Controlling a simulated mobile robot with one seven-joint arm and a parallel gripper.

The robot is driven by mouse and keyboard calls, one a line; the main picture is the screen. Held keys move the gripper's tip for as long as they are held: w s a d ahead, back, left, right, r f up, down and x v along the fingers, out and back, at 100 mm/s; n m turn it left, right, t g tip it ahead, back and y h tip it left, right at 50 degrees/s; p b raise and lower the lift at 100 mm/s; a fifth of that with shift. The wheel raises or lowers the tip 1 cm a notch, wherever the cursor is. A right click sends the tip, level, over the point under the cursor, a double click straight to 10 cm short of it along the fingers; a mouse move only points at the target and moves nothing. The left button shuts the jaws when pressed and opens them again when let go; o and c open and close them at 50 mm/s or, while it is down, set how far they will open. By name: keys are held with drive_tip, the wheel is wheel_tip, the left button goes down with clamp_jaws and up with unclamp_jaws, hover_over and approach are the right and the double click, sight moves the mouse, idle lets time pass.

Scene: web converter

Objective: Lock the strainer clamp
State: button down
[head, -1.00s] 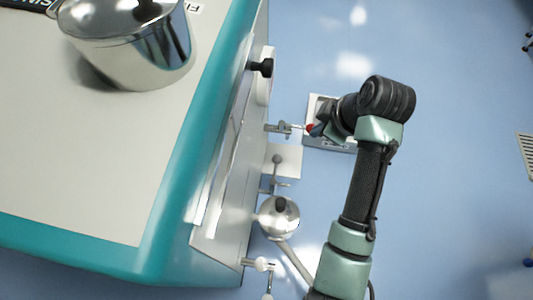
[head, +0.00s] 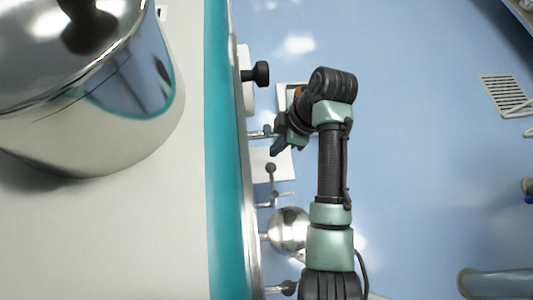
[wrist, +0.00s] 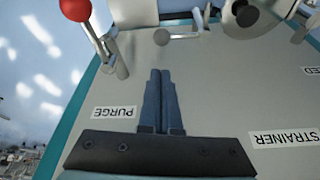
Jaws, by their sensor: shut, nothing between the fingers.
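My gripper (head: 277,146) is beside the upright side panel of the machine in the head view. In the wrist view its two fingers (wrist: 160,76) are shut together and empty, pointing at the panel. The STRAINER label (wrist: 285,139) is to the right of the fingers, upside down. The PURGE label (wrist: 114,112) and a lever with a red ball (wrist: 76,9) are left of the fingers.
In the head view, a black knob (head: 261,74), a grey ball lever (head: 271,168) and a round metal bowl (head: 289,229) stick out from the panel. A large shiny pot (head: 110,130) stands on the machine's top. The blue floor at right is mostly clear.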

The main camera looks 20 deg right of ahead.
sight(272, 179)
drive_tip(key=b+x, duration=0.5)
drive_tip(key=x, duration=0.4)
drive_tip(key=shift+a+f, duration=0.15)
drive_tip(key=shift+f, duration=0.1)
drive_tip(key=shift+r, duration=0.1)
drive_tip(key=shift+d+m+p, duration=0.25)
drive_tip(key=shift+m+p, duration=0.05)
drive_tip(key=shift+p, duration=0.35)
